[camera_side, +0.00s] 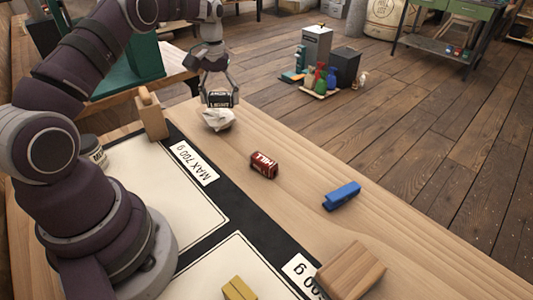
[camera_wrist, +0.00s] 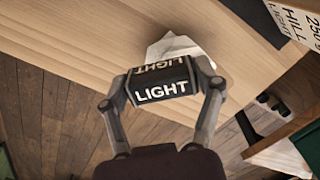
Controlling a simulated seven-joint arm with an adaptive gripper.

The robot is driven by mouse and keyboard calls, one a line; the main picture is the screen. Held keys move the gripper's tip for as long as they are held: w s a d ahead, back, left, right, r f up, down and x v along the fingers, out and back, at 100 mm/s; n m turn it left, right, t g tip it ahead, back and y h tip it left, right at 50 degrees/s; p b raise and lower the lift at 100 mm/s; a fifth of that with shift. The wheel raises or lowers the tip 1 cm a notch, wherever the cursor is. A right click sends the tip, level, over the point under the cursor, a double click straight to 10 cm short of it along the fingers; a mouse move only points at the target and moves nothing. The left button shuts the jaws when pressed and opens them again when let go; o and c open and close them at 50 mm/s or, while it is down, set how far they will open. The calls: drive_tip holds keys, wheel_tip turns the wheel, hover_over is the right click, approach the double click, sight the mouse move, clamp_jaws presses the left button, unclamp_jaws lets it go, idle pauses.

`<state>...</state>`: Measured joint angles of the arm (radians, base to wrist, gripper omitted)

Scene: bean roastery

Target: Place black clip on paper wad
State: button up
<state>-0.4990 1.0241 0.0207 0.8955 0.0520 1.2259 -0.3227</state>
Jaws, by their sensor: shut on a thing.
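My gripper (camera_side: 219,92) is shut on a small black can-shaped piece marked LIGHT (camera_wrist: 160,89); it does not look clearly like a clip. The white crumpled paper wad (camera_side: 217,119) lies on the wooden table below my gripper. In the wrist view the wad (camera_wrist: 172,45) shows just beyond the black piece and is partly hidden by it. The black piece is at the wad's top; I cannot tell whether they touch. No other black clip is clearly in view.
On the table (camera_side: 410,240) are a red can marked HILL (camera_side: 264,165), a blue clip-like piece (camera_side: 342,196), a wooden block (camera_side: 350,272) and a yellow piece (camera_side: 238,289). A wooden piece with a knob (camera_side: 151,118) stands left of the wad. The table edge is close behind the wad.

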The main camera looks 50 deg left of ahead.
sight(224, 119)
drive_tip(key=shift+w+a, duration=0.15)
drive_tip(key=shift+w, duration=0.15)
drive_tip(key=shift+f, duration=1.8)
drive_tip(key=shift+f, duration=0.1)
drive_tip(key=o, duration=0.8)
